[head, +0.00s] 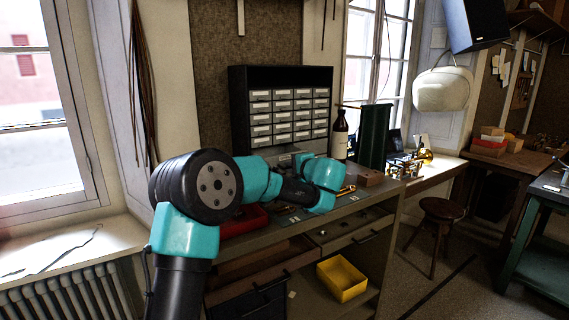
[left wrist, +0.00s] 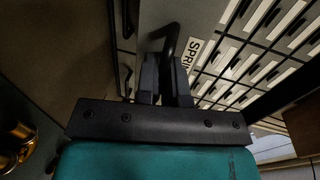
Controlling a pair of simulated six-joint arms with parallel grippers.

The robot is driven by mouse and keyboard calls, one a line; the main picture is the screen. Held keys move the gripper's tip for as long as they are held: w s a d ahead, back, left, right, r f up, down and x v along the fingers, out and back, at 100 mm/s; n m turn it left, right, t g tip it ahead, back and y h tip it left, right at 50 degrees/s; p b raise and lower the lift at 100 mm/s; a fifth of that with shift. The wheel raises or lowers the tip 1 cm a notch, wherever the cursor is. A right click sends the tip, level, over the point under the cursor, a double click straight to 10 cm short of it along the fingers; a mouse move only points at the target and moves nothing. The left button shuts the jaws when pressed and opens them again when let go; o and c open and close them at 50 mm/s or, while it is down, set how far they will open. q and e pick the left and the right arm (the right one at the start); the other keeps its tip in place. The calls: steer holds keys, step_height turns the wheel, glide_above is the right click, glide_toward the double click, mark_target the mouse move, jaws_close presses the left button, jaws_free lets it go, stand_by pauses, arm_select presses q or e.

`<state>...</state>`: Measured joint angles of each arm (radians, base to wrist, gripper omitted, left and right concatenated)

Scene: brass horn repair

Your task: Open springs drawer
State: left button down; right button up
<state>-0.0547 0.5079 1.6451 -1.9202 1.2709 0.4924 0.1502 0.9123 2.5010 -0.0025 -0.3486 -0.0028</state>
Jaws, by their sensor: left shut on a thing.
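The springs drawer (left wrist: 190,14) has a grey front with a white label, of which "SPRI" can be read in the left wrist view. Its black bar handle (left wrist: 171,31) stands out from the front. My left gripper (left wrist: 166,72) is shut on this handle, one finger on each side. In the head view the drawer cabinet (head: 239,82) stands at the back of the bench, with rows of small labelled drawers. My left arm reaches to the cabinet's lower part and hides most of the springs drawer and the gripper there. I cannot tell how far the drawer is out.
A brown bottle (head: 340,137) and a dark green upright block (head: 375,138) stand right of the cabinet. A red tray (head: 243,221) lies on the bench partly behind my arm. A yellow bin (head: 342,280) sits below. A stool (head: 440,212) stands on the floor at right.

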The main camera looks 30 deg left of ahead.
arm_select(q)
steer(key=shift+s+d, duration=0.1)
steer(key=shift+d, duration=0.05)
steer(key=c, duration=1.3)
jaws_free()
steer(key=shift+o, duration=0.2)
steer(key=v, duration=1.7)
steer(key=shift+s+d, duration=0.1)
steer(key=shift+d, duration=0.05)
